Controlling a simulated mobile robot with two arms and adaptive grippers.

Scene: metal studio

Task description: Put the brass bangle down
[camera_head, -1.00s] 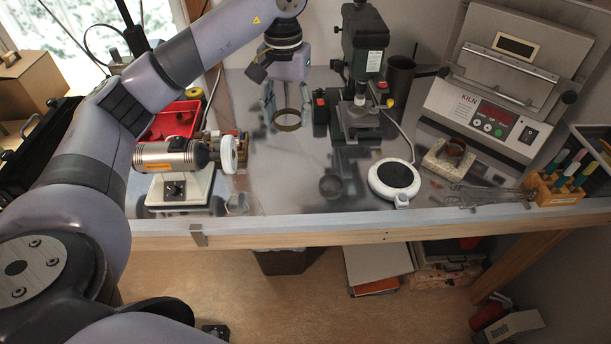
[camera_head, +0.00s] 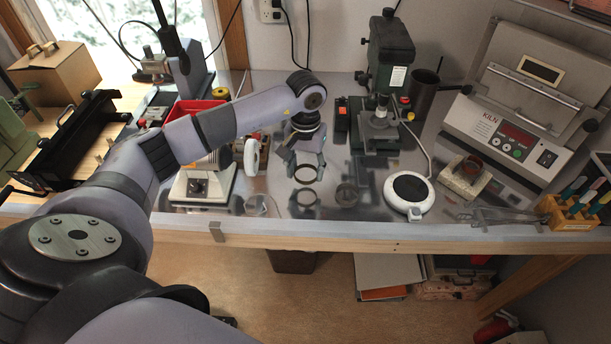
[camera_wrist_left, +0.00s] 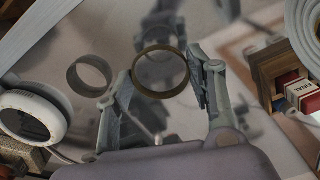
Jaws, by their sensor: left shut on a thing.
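The brass bangle (camera_head: 306,182) is a plain brownish ring, held between the fingers of my left gripper (camera_head: 305,171) over the metal bench top (camera_head: 300,208). In the left wrist view the bangle (camera_wrist_left: 161,94) sits between the two fingertips (camera_wrist_left: 163,76), with the left gripper shut on it. A dark reflection shows below it in the bench. I cannot tell surely whether its lower edge touches the metal. My right gripper is not in view.
A similar grey ring (camera_head: 346,195) stands on the bench just right of the bangle. A round white device (camera_head: 408,194) is further right, a grinder with a white wheel (camera_head: 251,158) to the left, a green drill press (camera_head: 391,60) behind. Bare metal lies in front.

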